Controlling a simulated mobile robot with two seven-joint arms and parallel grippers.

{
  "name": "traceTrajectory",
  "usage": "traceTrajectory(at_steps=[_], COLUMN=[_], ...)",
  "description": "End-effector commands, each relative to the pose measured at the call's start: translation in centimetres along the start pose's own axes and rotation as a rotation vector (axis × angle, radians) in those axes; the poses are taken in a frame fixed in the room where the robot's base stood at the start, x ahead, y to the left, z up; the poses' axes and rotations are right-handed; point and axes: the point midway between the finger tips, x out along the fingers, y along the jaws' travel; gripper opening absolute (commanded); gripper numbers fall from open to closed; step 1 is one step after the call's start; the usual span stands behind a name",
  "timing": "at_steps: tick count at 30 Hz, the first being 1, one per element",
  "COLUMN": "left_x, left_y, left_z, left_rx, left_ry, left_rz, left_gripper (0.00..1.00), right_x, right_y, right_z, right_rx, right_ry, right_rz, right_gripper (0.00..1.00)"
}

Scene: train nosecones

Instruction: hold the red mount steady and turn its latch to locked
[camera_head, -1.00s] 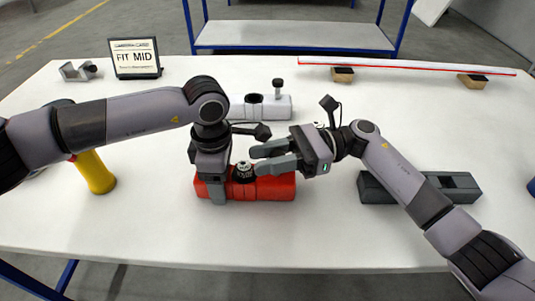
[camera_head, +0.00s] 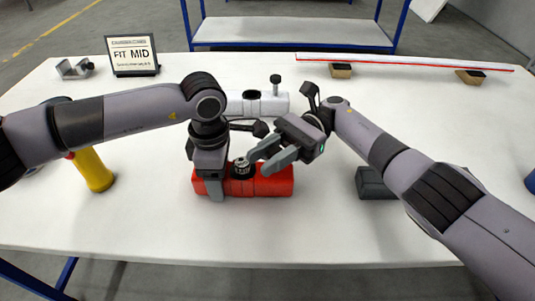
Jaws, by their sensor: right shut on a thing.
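The red mount (camera_head: 272,184) lies near the front middle of the white table. Its latch (camera_head: 242,167) is a dark round knob with a light top on the mount's upper face. My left gripper (camera_head: 212,186) points down at the mount's left end, one finger against the front face; the far finger is hidden, so I cannot tell how tightly it closes. My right gripper (camera_head: 257,163) comes in from the right, tilted, and is shut on the latch, its fingertips at the knob. The latch's locked mark is too small to read.
A white mount (camera_head: 268,105) stands behind, a dark grey block (camera_head: 374,184) to the right under my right arm. A yellow cylinder (camera_head: 93,170) is at left. A sign (camera_head: 134,55) reading "FIT MID", a metal bracket (camera_head: 74,69) and a long red-edged bar (camera_head: 400,63) line the back.

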Motion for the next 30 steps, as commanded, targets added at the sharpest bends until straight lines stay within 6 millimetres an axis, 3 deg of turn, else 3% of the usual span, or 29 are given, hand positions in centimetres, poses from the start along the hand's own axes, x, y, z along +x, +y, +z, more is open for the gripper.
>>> traceTrajectory(at_steps=[25,26,27,30], left_x=[-0.17,-0.17,-0.17,-0.15], left_y=[-0.06,-0.05,-0.05,-0.03], left_z=[0.35,0.35,0.33,0.27], left_rx=[0.007,0.007,0.006,0.005], left_ry=[-0.008,-0.008,-0.007,-0.006], left_rz=[0.002,0.002,0.002,0.002], left_gripper=[0.28,0.28,0.28,0.28], right_x=[0.05,0.05,0.05,0.03], right_y=[0.21,0.21,0.21,0.22], right_z=[-0.03,-0.03,-0.02,0.02], right_rx=[0.003,0.003,0.002,0.002], right_ry=[0.003,0.002,0.002,0.002], right_rz=[0.047,0.047,0.047,0.047], right_gripper=[0.0,0.4,0.53,0.55])
